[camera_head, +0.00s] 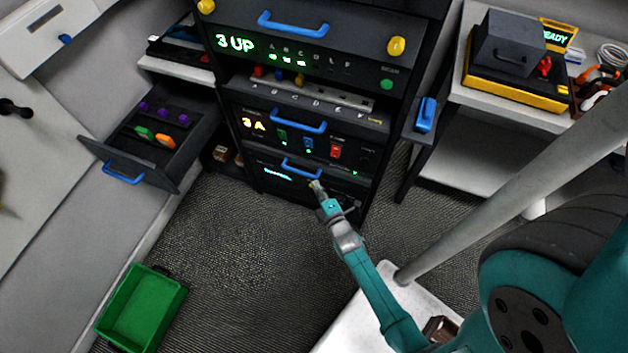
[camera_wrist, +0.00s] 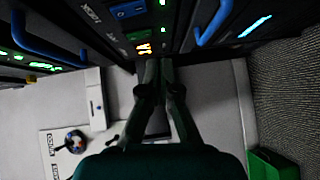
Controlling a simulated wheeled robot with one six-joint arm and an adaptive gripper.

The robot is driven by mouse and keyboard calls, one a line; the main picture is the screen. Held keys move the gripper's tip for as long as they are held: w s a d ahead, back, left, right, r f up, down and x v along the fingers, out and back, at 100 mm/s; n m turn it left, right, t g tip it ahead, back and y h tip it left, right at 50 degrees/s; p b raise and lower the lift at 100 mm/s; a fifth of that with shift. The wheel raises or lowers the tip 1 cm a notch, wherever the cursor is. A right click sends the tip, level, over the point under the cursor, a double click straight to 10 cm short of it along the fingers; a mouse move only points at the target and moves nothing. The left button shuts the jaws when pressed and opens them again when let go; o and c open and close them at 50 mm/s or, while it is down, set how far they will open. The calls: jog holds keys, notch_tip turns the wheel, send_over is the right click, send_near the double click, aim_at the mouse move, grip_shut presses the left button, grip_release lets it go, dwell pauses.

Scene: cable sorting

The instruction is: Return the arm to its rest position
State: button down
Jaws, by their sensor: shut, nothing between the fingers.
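My teal arm reaches out from the lower right in the head view. My gripper (camera_head: 317,187) is at its far end, in front of the lowest unit of the dark rack (camera_head: 262,183). The fingertips appear close to that unit's blue handle (camera_head: 301,168); I cannot tell whether they touch it. In the wrist view my gripper (camera_wrist: 158,66) has its two fingers together at the tips, with nothing seen between them. The rack's lit front panels (camera_wrist: 120,35) fill the top of that view.
An open drawer (camera_head: 150,140) with colored pieces juts out left of the rack. A green bin (camera_head: 142,308) stands on the floor at lower left. A shelf table (camera_head: 510,107) with a yellow-and-black device (camera_head: 515,78) and cables is at right. The floor between is clear.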

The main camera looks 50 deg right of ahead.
jog(key=shift+s+a, duration=0.1)
jog(key=shift+s, duration=0.05)
dwell(0.5)
jog(key=s+a+r+m+y, duration=0.2)
jog(key=s+a+r+m, duration=0.15)
jog(key=s+a, duration=0.4)
jog(key=s+a+r+m+y, duration=0.2)
jog(key=s+a+r, duration=0.3)
jog(key=s+a, duration=0.3)
jog(key=s+a+r+m+y, duration=0.1)
jog(key=s+a+r+m, duration=0.1)
jog(key=s+r, duration=0.4)
jog(key=s+a+r+m+y, duration=0.2)
jog(key=s+r+m, duration=0.2)
jog(key=r, duration=0.9)
jog(key=s, duration=0.3)
jog(key=shift+a+r+g, duration=0.3)
jog(key=shift+a+r, duration=0.05)
jog(key=shift+r, duration=0.05)
jog(key=shift+m, duration=0.25)
